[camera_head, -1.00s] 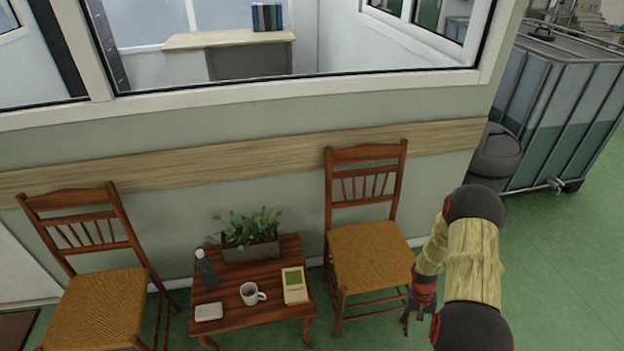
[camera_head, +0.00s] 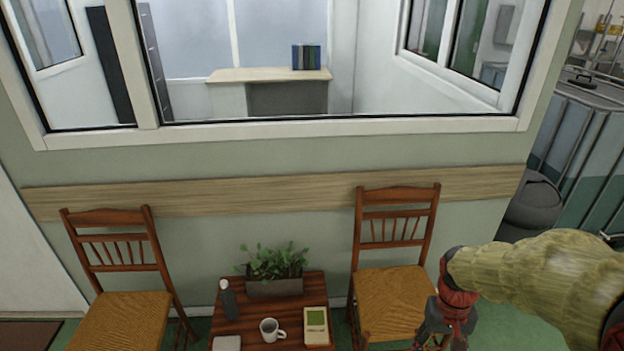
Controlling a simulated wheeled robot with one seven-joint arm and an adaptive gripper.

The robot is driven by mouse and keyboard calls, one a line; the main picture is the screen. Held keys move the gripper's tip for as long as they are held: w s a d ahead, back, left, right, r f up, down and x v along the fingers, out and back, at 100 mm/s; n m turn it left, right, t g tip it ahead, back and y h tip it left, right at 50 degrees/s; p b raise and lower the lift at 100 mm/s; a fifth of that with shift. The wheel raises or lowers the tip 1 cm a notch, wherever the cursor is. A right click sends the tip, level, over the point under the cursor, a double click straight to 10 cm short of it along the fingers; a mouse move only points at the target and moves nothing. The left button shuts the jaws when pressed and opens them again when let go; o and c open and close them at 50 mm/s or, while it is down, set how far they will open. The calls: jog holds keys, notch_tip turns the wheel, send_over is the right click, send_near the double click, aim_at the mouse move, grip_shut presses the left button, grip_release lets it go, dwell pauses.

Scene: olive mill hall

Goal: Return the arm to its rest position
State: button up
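My arm, in a straw-coloured cover with dark and red joints, comes in from the right edge of the head view. My gripper (camera_head: 436,341) hangs at its end near the bottom, in front of the right side of the right chair (camera_head: 392,296). Its fingertips are at the lower picture edge, and I cannot tell whether they are open or shut. I see nothing held in it.
A left chair (camera_head: 128,317), a windowed wall (camera_head: 300,160) and a tank (camera_head: 590,140) stand around.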

jog(key=s+a+r+n+t, duration=0.1)
jog(key=s+a+r+t, duration=0.2)
jog(key=r, duration=0.6)
jog(key=s+a+r+n+t, duration=0.1)
jog(key=s+a+r+t, duration=0.2)
jog(key=r, duration=0.6)
jog(key=shift+s+a+r+t, duration=0.15)
jog(key=shift+s+a+t, duration=0.25)
jog(key=shift+s+a, duration=1.05)
jog(key=shift+w+a, duration=0.35)
jog(key=shift+a, duration=0.05)
